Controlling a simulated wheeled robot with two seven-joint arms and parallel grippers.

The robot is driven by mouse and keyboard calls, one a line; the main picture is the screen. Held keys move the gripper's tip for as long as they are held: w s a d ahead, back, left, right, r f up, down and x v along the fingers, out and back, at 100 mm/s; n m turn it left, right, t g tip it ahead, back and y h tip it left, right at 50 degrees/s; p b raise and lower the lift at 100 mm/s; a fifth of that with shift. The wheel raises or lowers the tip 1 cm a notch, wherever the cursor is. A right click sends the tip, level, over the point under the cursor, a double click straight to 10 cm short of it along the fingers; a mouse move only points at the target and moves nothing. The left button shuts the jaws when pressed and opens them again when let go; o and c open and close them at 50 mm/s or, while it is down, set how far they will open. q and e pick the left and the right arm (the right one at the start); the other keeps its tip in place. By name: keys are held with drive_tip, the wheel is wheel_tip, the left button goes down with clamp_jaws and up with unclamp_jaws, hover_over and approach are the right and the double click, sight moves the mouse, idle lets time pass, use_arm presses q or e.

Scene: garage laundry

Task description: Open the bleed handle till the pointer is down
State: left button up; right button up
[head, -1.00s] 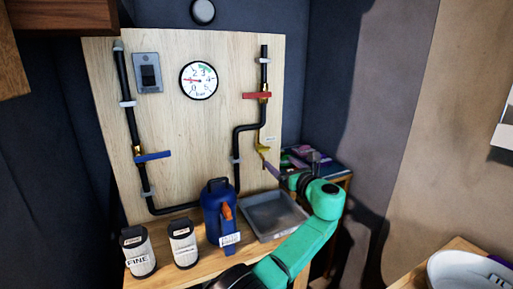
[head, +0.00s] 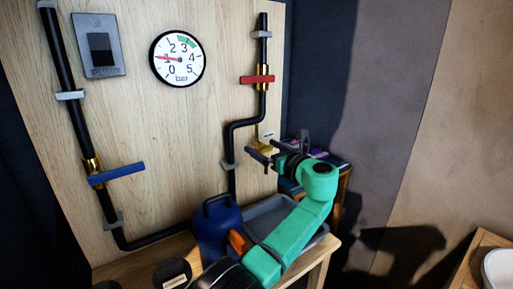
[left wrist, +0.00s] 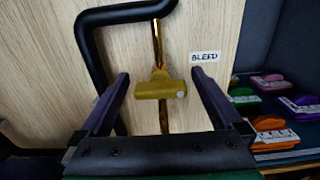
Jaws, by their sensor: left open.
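The yellow bleed handle (left wrist: 160,90) lies crosswise on a thin brass pipe in the left wrist view, beside a white BLEED label (left wrist: 204,56). My left gripper (left wrist: 160,74) is open, with one dark finger on each side of the handle and visible gaps between. In the head view the left gripper (head: 262,154) reaches the small yellow fitting at the pipe's lower end and partly covers it. The round white gauge (head: 178,60) hangs on the board. Its red pointer points left, near the 1. My right gripper is not in view.
A red handle (head: 257,79) sits higher on the right pipe. A blue handle (head: 117,173) is on the left pipe. A blue jug (head: 215,232) and a grey tray (head: 268,211) stand below. Colourful packs (left wrist: 268,124) lie to the right.

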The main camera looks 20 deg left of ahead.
use_arm(q)
drive_tip(key=shift+s+d+r, duration=0.25)
drive_tip(key=shift+d, duration=0.1)
drive_tip(key=c, duration=1.4)
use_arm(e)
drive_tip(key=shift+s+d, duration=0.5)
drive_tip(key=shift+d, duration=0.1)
